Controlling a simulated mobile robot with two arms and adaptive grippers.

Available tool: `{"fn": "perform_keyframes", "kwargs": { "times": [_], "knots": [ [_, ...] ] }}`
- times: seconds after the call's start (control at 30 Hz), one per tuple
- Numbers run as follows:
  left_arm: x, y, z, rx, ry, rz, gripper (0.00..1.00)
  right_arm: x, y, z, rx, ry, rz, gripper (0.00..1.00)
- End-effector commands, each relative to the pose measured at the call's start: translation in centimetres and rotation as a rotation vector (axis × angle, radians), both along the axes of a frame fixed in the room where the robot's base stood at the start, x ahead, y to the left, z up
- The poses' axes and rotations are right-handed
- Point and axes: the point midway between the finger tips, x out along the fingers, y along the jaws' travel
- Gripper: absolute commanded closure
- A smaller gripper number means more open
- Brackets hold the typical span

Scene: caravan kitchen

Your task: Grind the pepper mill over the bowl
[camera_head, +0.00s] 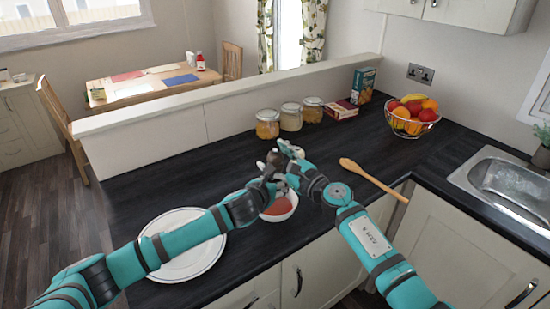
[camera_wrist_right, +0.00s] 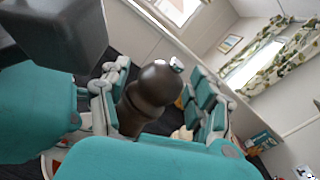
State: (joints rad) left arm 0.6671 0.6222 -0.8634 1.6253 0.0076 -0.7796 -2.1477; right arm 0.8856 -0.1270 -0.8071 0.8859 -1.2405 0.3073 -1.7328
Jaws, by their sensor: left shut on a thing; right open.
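The dark brown pepper mill (camera_head: 274,158) is held above the counter near the bowl. My left gripper (camera_head: 270,176) is shut on it, low on its body. My right gripper (camera_head: 285,150) is open beside the mill's upper part. In the right wrist view the mill (camera_wrist_right: 150,92), with its round head and small metal knob, appears tilted between teal fingers. I cannot tell whether the right fingers touch it. The white bowl (camera_head: 283,208) with reddish contents stands on the counter just below the grippers, which partly hide it.
A white plate (camera_head: 185,262) lies at the front left, partly under my left arm. A wooden spoon (camera_head: 372,178) lies to the right. Several jars, boxes (camera_head: 342,109) and a fruit basket (camera_head: 413,129) stand along the back. A sink (camera_head: 508,180) is at the far right.

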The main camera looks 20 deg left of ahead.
Motion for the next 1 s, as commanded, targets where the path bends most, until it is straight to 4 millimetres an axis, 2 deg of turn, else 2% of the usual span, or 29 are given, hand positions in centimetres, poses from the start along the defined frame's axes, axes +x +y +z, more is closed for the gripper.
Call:
{"fn": "perform_keyframes", "kwargs": {
  "times": [0.27,0.7,1.0],
  "knots": [
    [0.03,-0.01,0.10,0.000,-0.002,0.000,0.87,0.03,0.07,0.01,0.000,0.000,0.000,0.37],
    [0.02,-0.01,0.09,0.000,-0.002,0.000,0.87,0.05,0.04,0.00,0.000,0.000,0.000,0.95],
    [0.02,0.00,0.07,0.000,-0.001,0.000,0.87,0.21,0.35,0.38,-0.018,0.000,-0.046,0.96]
  ]
}}
